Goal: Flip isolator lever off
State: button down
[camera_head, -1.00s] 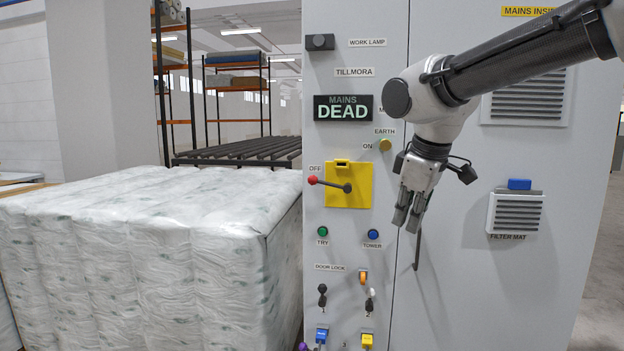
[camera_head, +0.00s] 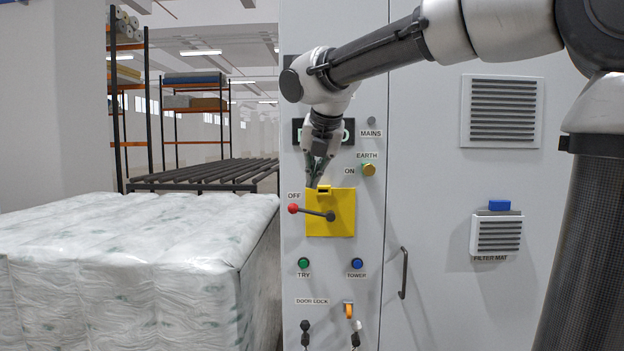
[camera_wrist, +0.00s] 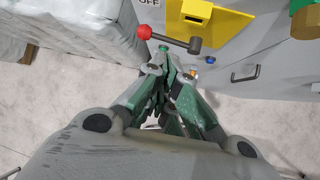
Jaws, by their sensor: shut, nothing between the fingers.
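The isolator lever (camera_head: 312,212) has a red knob and a dark arm on a yellow plate (camera_head: 342,222). It lies nearly level, with its knob at the left beside the OFF label. In the wrist view the lever (camera_wrist: 170,38) shows just beyond the fingers, its red knob at the left. My gripper (camera_head: 317,186) is shut and empty, pointing down, and appears at the top edge of the yellow plate in the head view, above the lever. In the wrist view my gripper (camera_wrist: 164,78) has its fingertips together. I cannot tell whether it touches the plate.
A green TRY button (camera_head: 303,263) and blue TOWER button (camera_head: 357,264) sit below the plate. An EARTH knob (camera_head: 368,169) is at upper right. A door handle (camera_head: 404,272) sticks out farther right. A wrapped mattress stack (camera_head: 130,275) stands at the left.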

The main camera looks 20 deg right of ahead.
aim_at(305, 212)
jog(key=x, duration=1.1)
jog(key=shift+f, duration=0.2)
jog(key=shift+a, duration=0.1)
jog(key=shift+w+a+f+g+h, duration=0.1)
jog(key=shift+a+f+g+h, duration=0.2)
jog(key=shift+f+h, duration=0.25)
jog(key=shift+d+f, duration=0.1)
jog(key=shift+f, duration=0.1)
jog(key=shift+r, duration=0.1)
